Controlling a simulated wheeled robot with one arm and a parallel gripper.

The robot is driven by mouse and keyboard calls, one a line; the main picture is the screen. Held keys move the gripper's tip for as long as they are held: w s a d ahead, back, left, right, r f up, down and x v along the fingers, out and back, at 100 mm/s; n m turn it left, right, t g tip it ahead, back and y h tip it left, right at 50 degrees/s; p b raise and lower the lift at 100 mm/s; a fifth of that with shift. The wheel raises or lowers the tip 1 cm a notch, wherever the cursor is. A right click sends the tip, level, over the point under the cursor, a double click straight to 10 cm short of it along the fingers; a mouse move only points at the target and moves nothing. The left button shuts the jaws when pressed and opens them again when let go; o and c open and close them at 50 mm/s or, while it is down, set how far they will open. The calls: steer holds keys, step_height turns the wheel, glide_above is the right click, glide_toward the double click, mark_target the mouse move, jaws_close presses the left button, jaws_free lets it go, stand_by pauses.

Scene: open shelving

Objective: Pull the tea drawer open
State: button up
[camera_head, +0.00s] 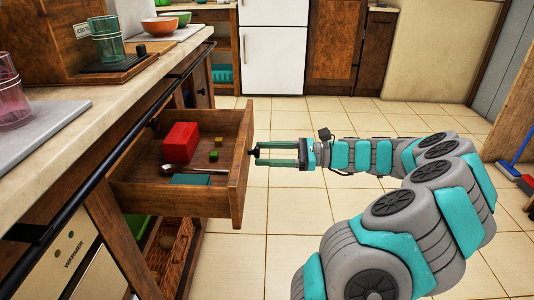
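The wooden drawer (240,170) is pulled well out from under the counter, its inside exposed. It holds a red box (181,143), a teal flat item (191,179), a spoon (200,170), and small yellow (218,141) and green (213,155) cubes. My gripper (260,153) is at the drawer's front face, its teal fingers pointing left on either side of the small dark knob. It appears shut on the knob; the exact finger contact is small in this view.
The counter (130,112) above carries glasses, bowls and a grey tray (45,125). A wicker basket (172,255) sits below the drawer. Tiled floor (290,225) is clear around my arm. A white fridge (275,50) stands at the back; a broom (515,165) is at right.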

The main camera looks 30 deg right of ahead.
steer(key=shift+o, duration=0.7)
steer(key=shift+d, duration=0.1)
steer(key=v, duration=0.7)
steer(key=shift+s+d, duration=0.25)
